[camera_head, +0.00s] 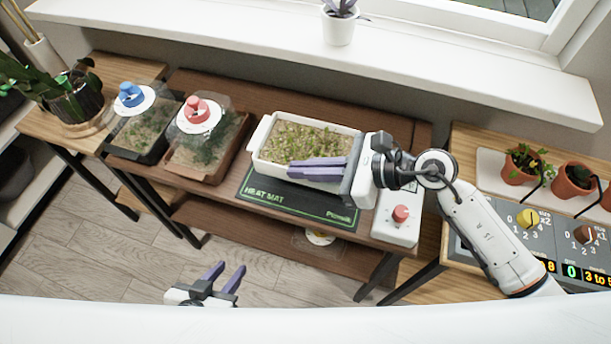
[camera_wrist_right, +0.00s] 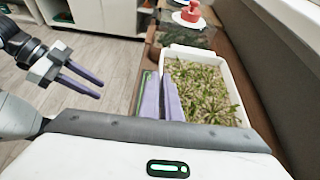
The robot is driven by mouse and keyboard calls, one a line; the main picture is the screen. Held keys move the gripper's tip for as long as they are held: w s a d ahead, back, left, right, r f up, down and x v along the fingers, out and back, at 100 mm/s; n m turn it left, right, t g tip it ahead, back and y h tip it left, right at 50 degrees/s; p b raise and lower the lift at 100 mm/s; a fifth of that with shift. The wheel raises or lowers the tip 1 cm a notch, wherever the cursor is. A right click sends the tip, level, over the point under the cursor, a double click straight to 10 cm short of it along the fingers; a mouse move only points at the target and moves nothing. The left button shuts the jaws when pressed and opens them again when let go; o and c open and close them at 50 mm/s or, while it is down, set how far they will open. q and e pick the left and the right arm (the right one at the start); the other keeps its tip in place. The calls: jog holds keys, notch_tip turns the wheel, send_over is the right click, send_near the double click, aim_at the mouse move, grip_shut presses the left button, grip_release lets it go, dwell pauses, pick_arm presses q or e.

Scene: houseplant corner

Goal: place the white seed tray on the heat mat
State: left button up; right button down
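The white seed tray (camera_head: 262,134), full of green seedlings, is over the back part of the black heat mat (camera_head: 285,206). I cannot tell whether it rests on the mat or hangs just above it. The mat's lettered front strip is bare. My right gripper (camera_head: 300,170) reaches in from the right, its fingers close together along the tray's front long rim, apparently pinching it. The wrist view shows these fingers (camera_wrist_right: 162,98) beside the tray (camera_wrist_right: 232,75). My left gripper (camera_head: 225,273) is open and empty, low in front of the bench.
A clear-lidded tray with a red knob (camera_head: 197,110) stands close left of the seed tray; a blue-knobbed one (camera_head: 130,96) is beyond. A white control box with red dial (camera_head: 401,214) sits right of the mat. Potted seedlings (camera_head: 522,165) stand on the right table.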

aim_at(306, 185)
notch_tip(306, 185, down, 5)
jog(key=shift+r, duration=0.1)
pick_arm(q)
jog(key=shift+s+d+f, duration=0.15)
jog(key=shift+s+f, duration=0.2)
jog(key=shift+f, duration=0.1)
pick_arm(e)
jog(key=shift+f, duration=0.2)
jog(key=shift+f+b, duration=0.25)
jog(key=shift+b, duration=0.15)
jog(key=c, duration=2)
grip_release()
pick_arm(q)
jog(key=shift+f, duration=0.1)
